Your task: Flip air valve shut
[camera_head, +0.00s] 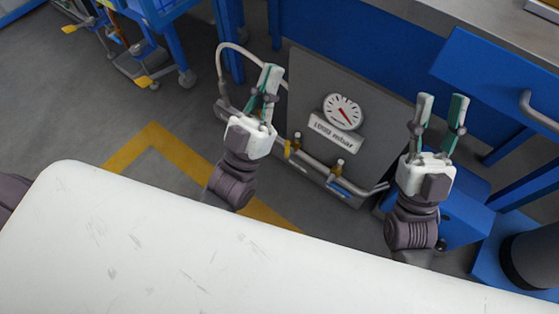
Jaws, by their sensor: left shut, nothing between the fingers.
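A grey panel (360,90) stands on the floor with a round white gauge (343,111) and a label reading 1000 mbar (334,134). A pipe (315,165) runs along its lower part. Two small valves with yellowish parts sit on it, a left valve (294,143) and a right valve (337,168). Which is the air valve, and their exact handle positions, are too small to tell. My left gripper (270,76) is shut and empty in front of the panel's left edge, left of the left valve. My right gripper (442,104) is open and empty, right of the panel.
A pale hose (221,62) curves at the panel's left, partly behind my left gripper. A blue drawer (490,75) with a grey handle is at the right. A blue wheeled cart (165,40) stands at upper left. Yellow floor tape (150,140) marks the grey floor.

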